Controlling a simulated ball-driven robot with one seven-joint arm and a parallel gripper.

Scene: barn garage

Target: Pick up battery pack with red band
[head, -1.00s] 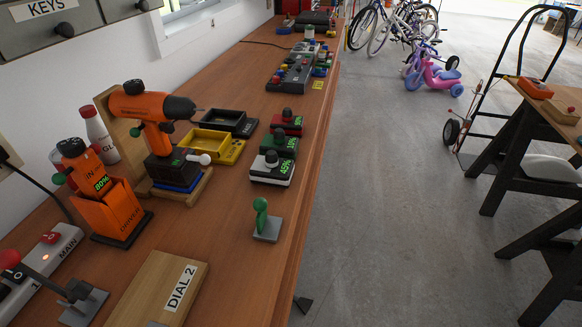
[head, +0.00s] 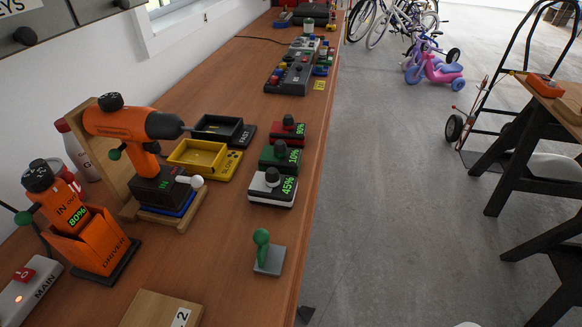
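The battery pack with the red band (head: 287,134) stands on the wooden workbench in the head view, with a dark knob on top and a green reading that looks like 90%. It is the farthest of three packs in a row near the bench's right edge. The pack with the green band (head: 280,157) reads 10% and stands just in front of it. The pack with the white band (head: 272,189) reads 45% and is nearest. My gripper is not in view.
An orange drill (head: 130,125) stands on a wooden stand left of the packs. A yellow tray (head: 200,172) and a black tray (head: 240,137) lie between. A green-knobbed grey plate (head: 268,262) sits nearer. Bare floor (head: 400,220) runs along the bench's right side.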

